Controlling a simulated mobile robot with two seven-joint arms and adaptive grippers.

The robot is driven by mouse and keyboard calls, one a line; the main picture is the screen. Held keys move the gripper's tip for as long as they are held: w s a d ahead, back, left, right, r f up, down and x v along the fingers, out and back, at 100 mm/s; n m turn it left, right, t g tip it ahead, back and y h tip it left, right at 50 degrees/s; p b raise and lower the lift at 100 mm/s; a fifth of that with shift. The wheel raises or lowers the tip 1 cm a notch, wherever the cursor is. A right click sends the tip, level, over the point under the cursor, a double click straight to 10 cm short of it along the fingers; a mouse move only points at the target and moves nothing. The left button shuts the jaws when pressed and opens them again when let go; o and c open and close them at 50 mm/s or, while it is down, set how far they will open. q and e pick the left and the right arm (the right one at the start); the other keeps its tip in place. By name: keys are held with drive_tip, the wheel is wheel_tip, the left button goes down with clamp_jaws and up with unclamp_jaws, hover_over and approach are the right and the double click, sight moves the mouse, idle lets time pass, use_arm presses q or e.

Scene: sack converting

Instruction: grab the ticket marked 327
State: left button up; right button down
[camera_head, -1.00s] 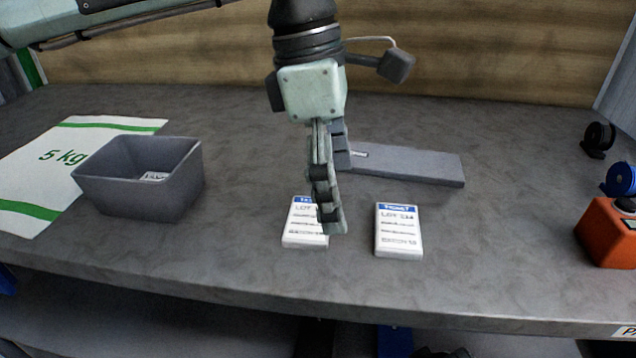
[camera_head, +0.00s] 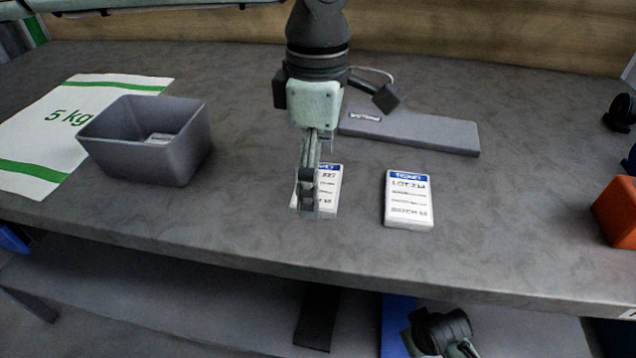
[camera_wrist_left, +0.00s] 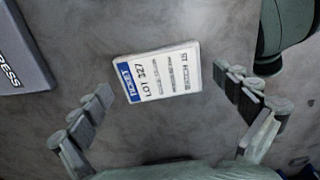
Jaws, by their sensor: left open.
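The ticket marked LOT 327 (camera_wrist_left: 158,75) is a white card block with a blue header, lying flat on the grey bench; in the head view (camera_head: 327,188) my left gripper partly covers it. My left gripper (camera_head: 307,205) points down over this ticket. In the left wrist view its open fingers (camera_wrist_left: 163,82) stand on either side of the ticket, with clear gaps and nothing held. A second ticket (camera_head: 409,199) lies to the right, its lot number too small to read surely.
A flat grey block (camera_head: 420,130) lies behind the tickets. An orange object (camera_head: 615,210) is at the right edge. The bench front edge is near the tickets.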

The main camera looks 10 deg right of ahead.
use_arm(q)
drive_tip(key=c, duration=1.1)
drive_tip(key=shift+r, duration=0.1)
